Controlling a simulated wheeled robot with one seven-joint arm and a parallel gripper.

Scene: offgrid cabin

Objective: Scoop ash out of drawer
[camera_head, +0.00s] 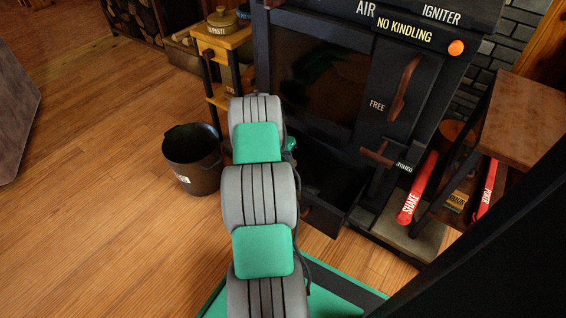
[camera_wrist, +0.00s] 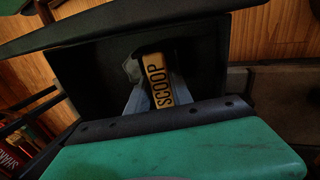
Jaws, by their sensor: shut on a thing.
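The ash drawer (camera_head: 322,220) is pulled open at the bottom of the black stove. Its dark walls (camera_wrist: 85,62) surround my gripper in the wrist view. My gripper (camera_wrist: 158,95) is shut on the scoop (camera_wrist: 157,80), whose yellow label reads SCOOP. The scoop's head points into the drawer. A pale grey patch shows beside the label; I cannot tell whether it is ash or part of the scoop. In the head view my arm hides the gripper and the scoop. A dark bucket (camera_head: 192,160) stands on the floor left of my arm.
The stove (camera_head: 312,85) rises behind the drawer, with a handle and latch at its right. Red tools, one marked SHAKE (camera_head: 417,190), stand beside a side table (camera_head: 525,115) at right. A small wooden stand (camera_head: 222,45) is at back left. Floor around the bucket is clear.

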